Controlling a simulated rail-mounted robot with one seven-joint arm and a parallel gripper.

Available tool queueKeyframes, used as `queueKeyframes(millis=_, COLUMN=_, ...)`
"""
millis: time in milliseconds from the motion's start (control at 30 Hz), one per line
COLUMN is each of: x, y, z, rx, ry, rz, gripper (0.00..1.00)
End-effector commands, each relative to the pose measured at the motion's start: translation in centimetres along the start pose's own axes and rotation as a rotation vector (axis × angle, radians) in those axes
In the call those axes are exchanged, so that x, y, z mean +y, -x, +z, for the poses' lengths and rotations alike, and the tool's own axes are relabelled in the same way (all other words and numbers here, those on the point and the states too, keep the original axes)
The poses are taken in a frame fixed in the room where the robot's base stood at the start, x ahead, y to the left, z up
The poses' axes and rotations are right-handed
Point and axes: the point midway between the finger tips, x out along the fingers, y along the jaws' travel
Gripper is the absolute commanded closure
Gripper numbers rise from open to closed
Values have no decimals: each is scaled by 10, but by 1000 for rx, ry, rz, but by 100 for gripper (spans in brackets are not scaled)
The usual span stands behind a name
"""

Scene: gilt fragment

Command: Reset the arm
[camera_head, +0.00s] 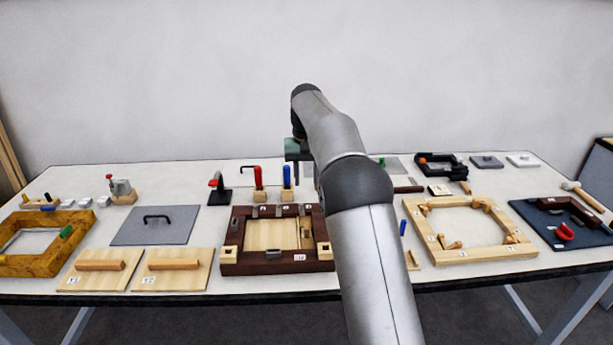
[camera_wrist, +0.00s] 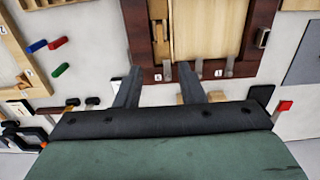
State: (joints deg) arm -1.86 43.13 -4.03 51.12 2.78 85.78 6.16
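My gripper (camera_wrist: 159,76) shows in the wrist view with its two dark fingers spread apart. I see nothing held between them. In the head view my arm rises from the lower right, and only part of the green gripper body (camera_head: 298,150) shows behind it. The gripper is above the back middle of the table (camera_head: 195,250). In the wrist view the fingers point toward the near edge of a dark brown frame (camera_wrist: 145,75), which looks lower than the fingers. The frame also shows in the head view (camera_head: 277,268).
A yellow-brown frame (camera_head: 35,262) and two handled boards (camera_head: 95,282) are at the left. A grey handled plate (camera_head: 180,232) lies behind them. Red-handled (camera_head: 257,178) and blue-handled (camera_head: 287,176) tools stand at the back middle. A pale wooden frame (camera_head: 480,256) and blue mat (camera_head: 548,225) are right.

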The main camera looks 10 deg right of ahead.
Motion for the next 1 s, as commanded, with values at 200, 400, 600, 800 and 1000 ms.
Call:
queueKeyframes(millis=200, x=0, y=0, z=0, rx=0, ry=0, rz=0, gripper=65)
queueKeyframes(millis=400, x=5, y=13, z=24, rx=4, ry=4, rz=-6, gripper=65)
queueKeyframes(millis=600, x=18, y=31, z=112, rx=17, ry=29, rz=-17, gripper=65)
queueKeyframes(millis=800, x=31, y=19, z=230, rx=33, ry=68, rz=-21, gripper=65)
queueKeyframes(millis=1000, x=44, y=-22, z=348, rx=46, ry=110, rz=-15, gripper=65)
